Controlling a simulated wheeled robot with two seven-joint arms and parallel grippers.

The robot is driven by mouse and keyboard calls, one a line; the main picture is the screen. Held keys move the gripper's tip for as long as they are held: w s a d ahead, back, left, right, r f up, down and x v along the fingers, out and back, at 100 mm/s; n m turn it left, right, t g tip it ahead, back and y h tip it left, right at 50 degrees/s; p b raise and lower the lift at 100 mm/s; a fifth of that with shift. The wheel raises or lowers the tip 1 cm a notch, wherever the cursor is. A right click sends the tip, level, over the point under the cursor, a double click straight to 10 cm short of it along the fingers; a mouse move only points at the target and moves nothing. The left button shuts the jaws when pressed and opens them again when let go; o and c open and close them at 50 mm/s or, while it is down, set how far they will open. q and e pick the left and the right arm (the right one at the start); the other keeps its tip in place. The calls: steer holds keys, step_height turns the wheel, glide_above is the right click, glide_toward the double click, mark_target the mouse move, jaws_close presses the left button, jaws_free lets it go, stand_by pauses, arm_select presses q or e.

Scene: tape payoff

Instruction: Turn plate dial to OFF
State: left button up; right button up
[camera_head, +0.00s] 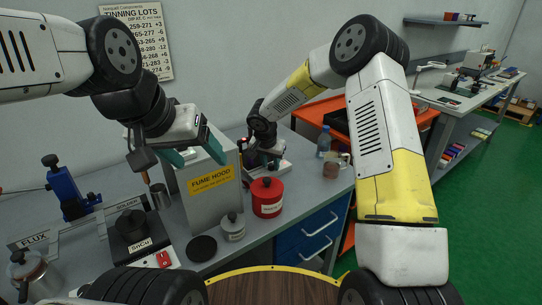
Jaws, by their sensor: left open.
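My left gripper (197,156) is open and empty, its teal fingers apart above the fume hood (210,200). My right gripper (262,156) reaches down behind the hood's right side, over a low pale unit (285,170) that may be the plate. My gripper and the hood cover much of this unit. I cannot make out a dial or its setting, nor whether the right fingers are open or touching anything.
A red canister (267,197), a small metal jar (232,228) and a black disc (201,248) stand right of the SnCu solder pot (131,226). A bottle (324,142) and mug (332,166) stand behind. A blue fixture (68,192) is at left.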

jaws_close()
